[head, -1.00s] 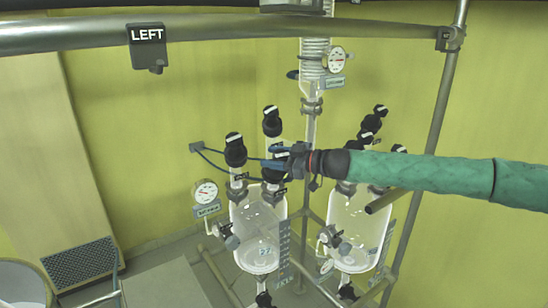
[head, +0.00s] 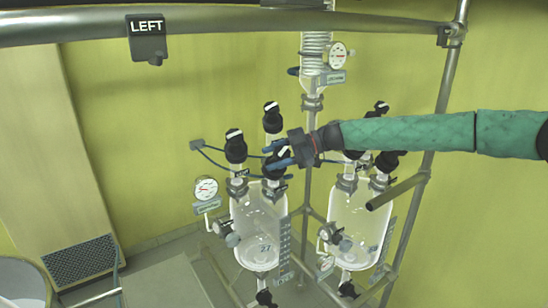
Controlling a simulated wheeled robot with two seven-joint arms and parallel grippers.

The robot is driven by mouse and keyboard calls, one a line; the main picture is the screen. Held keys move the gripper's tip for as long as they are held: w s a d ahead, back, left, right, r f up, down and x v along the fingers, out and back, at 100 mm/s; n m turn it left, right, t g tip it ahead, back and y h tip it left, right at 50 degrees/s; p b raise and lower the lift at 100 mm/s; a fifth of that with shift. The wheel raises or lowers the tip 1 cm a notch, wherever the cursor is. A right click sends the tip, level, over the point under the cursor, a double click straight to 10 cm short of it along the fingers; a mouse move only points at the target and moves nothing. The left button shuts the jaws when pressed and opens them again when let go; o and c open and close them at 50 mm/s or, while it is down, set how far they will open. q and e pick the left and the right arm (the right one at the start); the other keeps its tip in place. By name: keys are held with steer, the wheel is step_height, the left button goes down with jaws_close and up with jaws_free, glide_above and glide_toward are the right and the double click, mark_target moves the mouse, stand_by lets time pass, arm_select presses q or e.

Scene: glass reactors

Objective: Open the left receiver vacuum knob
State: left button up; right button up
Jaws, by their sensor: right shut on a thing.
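The left receiver (head: 258,225) is a clear glass vessel low in the middle of the head view. Several black knobs stand on its top: a left one (head: 235,146), a tall back one (head: 271,118) and a front right one (head: 276,169). Their small labels are unreadable, so I cannot tell by name which is the vacuum knob. My right gripper (head: 278,157) reaches in from the right, with its blue fingers shut on the front right knob and partly hiding it. My left gripper is not in view.
A pressure gauge (head: 206,188) hangs left of the left receiver. The right receiver (head: 358,215), with its own black knobs, stands close by under my right arm. A metal rail with a LEFT sign (head: 146,38) crosses above. A condenser column (head: 315,55) rises behind.

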steer(key=n+g, duration=0.1)
steer(key=n+g+h+b, duration=0.1)
steer(key=shift+s+f+n+h, duration=0.1)
steer(key=shift+f+n+h, duration=0.05)
steer(key=shift+n+h, duration=0.2)
steer(key=shift+s+d+n+g+h+b, duration=0.15)
steer(key=shift+d+n+g+h+b, duration=0.05)
steer(key=shift+n+g+h+b, duration=0.95)
steer(key=shift+n, duration=0.4)
steer(key=o, duration=1)
steer(key=shift+s, duration=0.1)
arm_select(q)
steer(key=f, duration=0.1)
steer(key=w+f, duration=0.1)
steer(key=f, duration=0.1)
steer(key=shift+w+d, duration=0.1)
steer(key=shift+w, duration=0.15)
arm_select(e)
steer(key=shift+d, duration=0.1)
